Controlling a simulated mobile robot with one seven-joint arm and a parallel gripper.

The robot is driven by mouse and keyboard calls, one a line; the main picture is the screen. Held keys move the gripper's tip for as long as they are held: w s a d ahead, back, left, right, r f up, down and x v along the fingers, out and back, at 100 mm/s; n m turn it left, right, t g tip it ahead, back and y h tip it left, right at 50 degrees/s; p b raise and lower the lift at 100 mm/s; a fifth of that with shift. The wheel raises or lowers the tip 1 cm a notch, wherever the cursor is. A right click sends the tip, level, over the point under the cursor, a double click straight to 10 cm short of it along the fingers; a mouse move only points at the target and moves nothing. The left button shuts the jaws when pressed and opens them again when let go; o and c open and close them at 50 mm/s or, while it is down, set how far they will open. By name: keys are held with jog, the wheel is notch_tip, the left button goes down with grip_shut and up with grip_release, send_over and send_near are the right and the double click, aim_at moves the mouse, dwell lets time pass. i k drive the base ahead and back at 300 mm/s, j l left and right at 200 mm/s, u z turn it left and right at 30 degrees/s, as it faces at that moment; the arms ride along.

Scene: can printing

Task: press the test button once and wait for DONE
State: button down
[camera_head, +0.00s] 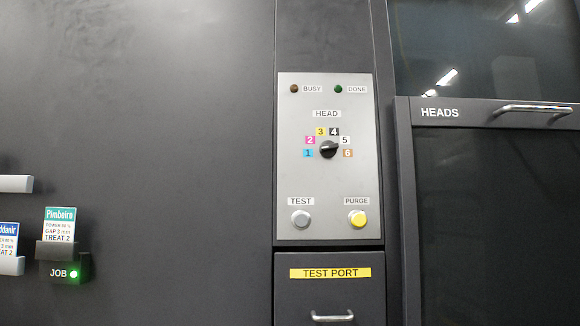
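The grey control panel (325,190) is on the dark machine front, right of the middle. The TEST button (301,219) is a round light-grey cap at its lower left, under a TEST label. The DONE lamp (338,89) at the top right is dark green and looks unlit. The BUSY lamp (294,89) at the top left is dull brown and also looks unlit. The black HEAD selector knob (328,149) sits among numbers 1 to 6; its pointer seems turned right, towards 5, but is small. My gripper is not in view.
The yellow PURGE button (358,219) is close to the right of TEST. Below is the TEST PORT drawer (330,292) with a handle. A HEADS door (490,220) with a bar handle is at right. A JOB holder (64,265) with a green light and card is at left.

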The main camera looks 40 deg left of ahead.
aim_at(300, 220)
jog(key=u, duration=0.9)
